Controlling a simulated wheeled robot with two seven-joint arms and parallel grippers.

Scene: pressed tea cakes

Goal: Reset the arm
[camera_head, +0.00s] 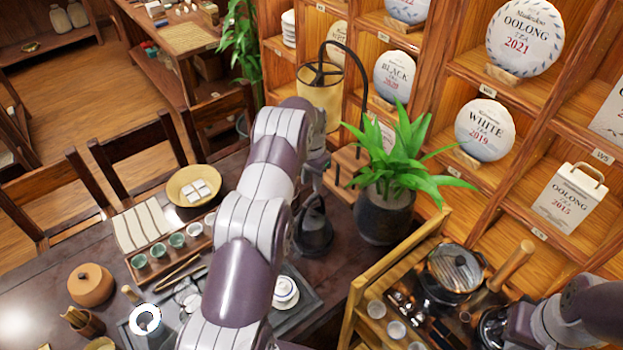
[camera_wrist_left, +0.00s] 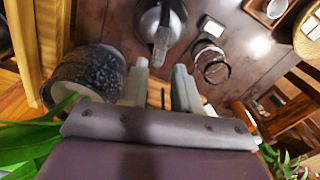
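My left arm (camera_head: 262,215) reaches up across the middle of the head view and bends down at its far end, above a dark kettle (camera_head: 315,232). In the left wrist view my left gripper (camera_wrist_left: 160,78) has its two pale fingers apart, with nothing clearly held between them. The kettle (camera_wrist_left: 158,28) shows beyond the fingertips there, apart from them. My right arm (camera_head: 585,312) enters at the bottom right of the head view, beside the wooden cart. Its fingers cannot be made out.
A potted plant (camera_head: 385,212) stands close right of my left arm, and a hanging lamp (camera_head: 320,92) is beside its far end. Shelves with tea cakes (camera_head: 485,130) line the back. Chairs (camera_head: 140,155) stand beyond the tea table. A glass-lidded pot (camera_head: 455,268) is on the cart.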

